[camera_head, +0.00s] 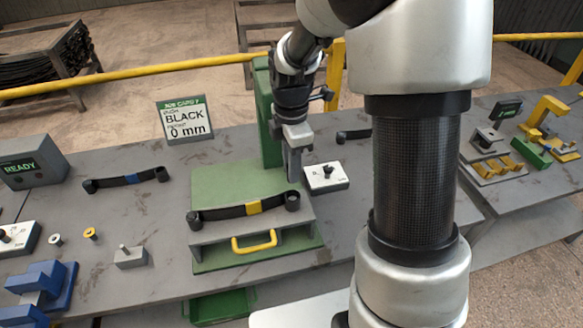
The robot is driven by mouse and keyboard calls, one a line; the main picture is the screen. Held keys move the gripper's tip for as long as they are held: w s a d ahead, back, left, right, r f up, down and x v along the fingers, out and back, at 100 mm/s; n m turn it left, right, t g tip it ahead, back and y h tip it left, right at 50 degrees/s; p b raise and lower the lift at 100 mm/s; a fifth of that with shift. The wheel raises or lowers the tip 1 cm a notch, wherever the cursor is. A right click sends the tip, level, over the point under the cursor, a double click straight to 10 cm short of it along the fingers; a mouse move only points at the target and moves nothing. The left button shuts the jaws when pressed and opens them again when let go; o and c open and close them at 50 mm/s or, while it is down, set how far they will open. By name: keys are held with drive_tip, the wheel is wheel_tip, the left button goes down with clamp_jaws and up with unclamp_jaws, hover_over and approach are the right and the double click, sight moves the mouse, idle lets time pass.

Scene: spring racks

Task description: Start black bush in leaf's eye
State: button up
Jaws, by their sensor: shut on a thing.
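The leaf (228,211), a dark curved spring with a yellow band, lies across the front of the green and grey press fixture (215,233). It has a round eye at each end, the left eye (195,220) and the right eye (292,201). My gripper (294,178) points down directly above the right eye. It is shut on a small dark piece, taken as the black bush, which I cannot separate clearly from the fingertips and the eye. I cannot tell whether the bush touches or enters the eye.
A job card (185,118) reads BLACK and 0 mm. A white block (325,177) with a black part stands close right of my gripper. A green column (267,110) rises behind.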

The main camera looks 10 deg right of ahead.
idle(0.3)
drive_tip(key=shift+f+b, duration=1.85)
drive_tip(key=shift+f, duration=0.75)
drive_tip(key=shift+f+b, duration=0.5)
drive_tip(key=shift+f, duration=0.45)
drive_tip(key=o, duration=1.5)
drive_tip(key=shift+c, duration=0.2)
wheel_tip(320, 180, up, 7)
drive_tip(key=p, duration=0.4)
drive_tip(key=shift+p, duration=0.35)
